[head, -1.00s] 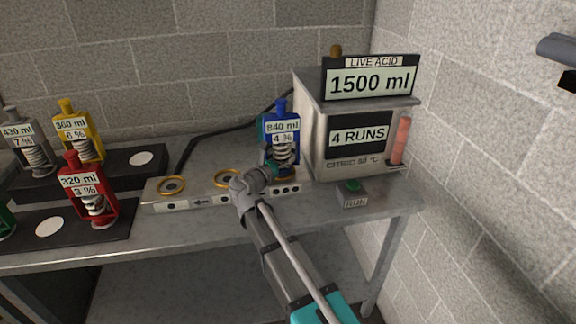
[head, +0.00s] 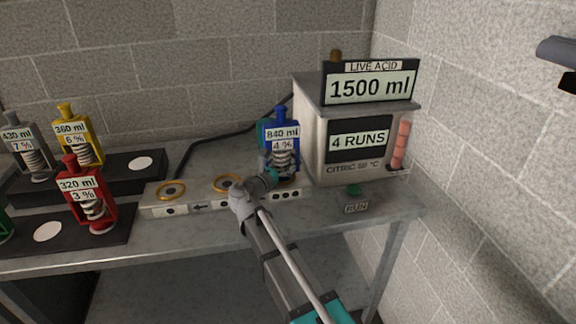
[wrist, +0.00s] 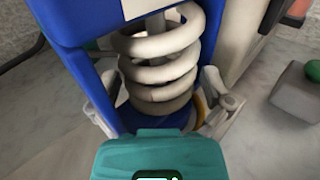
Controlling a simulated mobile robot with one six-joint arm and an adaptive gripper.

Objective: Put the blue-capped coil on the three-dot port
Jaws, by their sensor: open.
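The blue-capped coil (head: 282,134), labelled 840 ml and 4 %, stands upright at the right end of the pale port strip (head: 200,190). The three-dot mark (head: 289,194) is on the strip's front just below it. In the wrist view, the coil's blue frame and pale spiral (wrist: 162,65) fill the middle, and a gold ring (wrist: 200,112) shows partly at its base. Exact seating is hidden. My gripper (head: 270,178) is at the coil's lower front. Its open fingers show on both sides of the coil in the wrist view (wrist: 163,110).
Two empty gold-ringed ports (head: 171,190) lie to the left. Red (head: 72,185), yellow (head: 82,140) and grey (head: 25,150) coils stand on dark trays at left. The citric machine (head: 350,140) stands close right of the blue coil, with a green RUN button (head: 353,190) before it.

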